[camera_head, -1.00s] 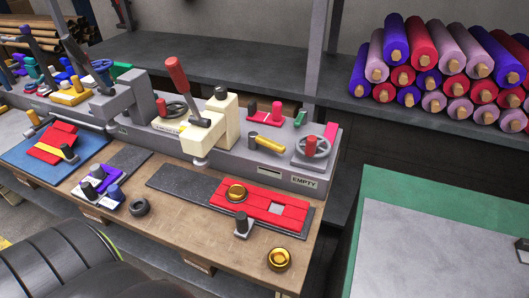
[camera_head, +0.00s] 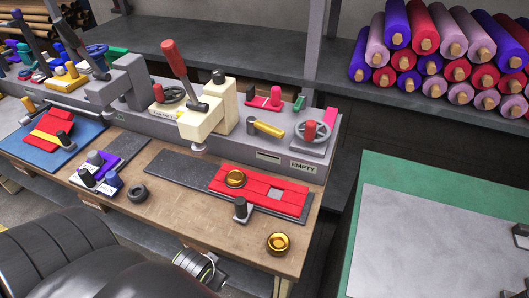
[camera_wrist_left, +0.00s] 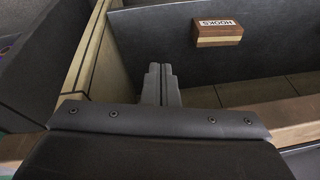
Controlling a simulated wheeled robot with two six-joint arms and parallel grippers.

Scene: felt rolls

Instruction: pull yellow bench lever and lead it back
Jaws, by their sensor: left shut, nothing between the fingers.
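A short yellow lever handle (camera_head: 266,128) sticks out of the front of the grey bench fixture, right of the cream press, in the head view. It lies nearly level, with a dark tip at its left end. My left gripper (camera_wrist_left: 161,84) shows in the left wrist view with its two grey fingers together and nothing between them. The lever is not in that view. My right gripper is not in view.
The cream press (camera_head: 207,118) with a red-handled lever stands left of the yellow handle. Red strips and a brass ring lie in front. A brass cup (camera_head: 278,243) sits near the bench edge. A HOOKS box (camera_wrist_left: 218,31) is in the wrist view.

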